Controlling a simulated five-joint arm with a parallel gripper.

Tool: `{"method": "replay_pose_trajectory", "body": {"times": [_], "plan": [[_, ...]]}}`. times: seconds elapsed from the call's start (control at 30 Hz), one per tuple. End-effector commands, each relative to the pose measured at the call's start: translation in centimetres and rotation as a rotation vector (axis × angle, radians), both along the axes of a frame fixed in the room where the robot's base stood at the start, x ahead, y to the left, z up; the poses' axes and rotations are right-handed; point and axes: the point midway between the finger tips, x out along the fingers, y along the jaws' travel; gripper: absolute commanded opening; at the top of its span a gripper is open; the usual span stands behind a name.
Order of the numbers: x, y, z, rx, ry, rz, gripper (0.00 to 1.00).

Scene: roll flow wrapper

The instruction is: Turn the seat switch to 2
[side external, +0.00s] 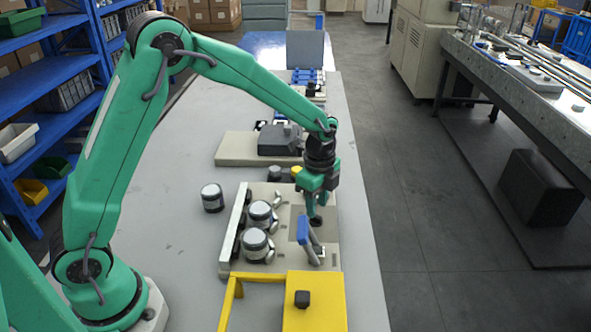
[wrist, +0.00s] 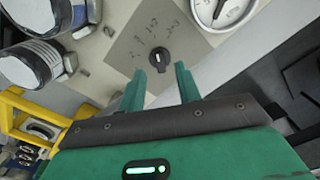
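A black rotary knob (wrist: 159,58) sits on a grey square plate (wrist: 122,55) with small printed numerals around it, seen in the wrist view. The knob has a pale pointer mark; the numerals are too small to read surely, so I cannot tell its setting. My gripper (wrist: 160,69) is open, with one green finger on each side just short of the knob and nothing between them. In the side view my gripper (side external: 316,208) points down over the beige panel (side external: 275,262), close above a dark knob (side external: 316,221). I cannot tell whether the fingers touch it.
A blue-handled lever (side external: 303,230) stands close by the gripper. Capped cylinders (side external: 256,244) stand on the panel's left. A yellow box with a black knob (side external: 303,299) is in front. A white dial (wrist: 220,10) lies beyond the plate. The table left of the panel is mostly clear.

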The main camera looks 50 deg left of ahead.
Motion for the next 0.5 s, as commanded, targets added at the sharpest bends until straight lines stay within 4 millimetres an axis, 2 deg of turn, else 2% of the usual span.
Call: {"method": "replay_pose_trajectory", "body": {"times": [0.2,0.5], "plan": [[-0.1,0.0,-2.3,0.000,0.003,0.000,0.34],[0.0,0.0,-3.1,0.000,0.000,0.000,0.34]]}}
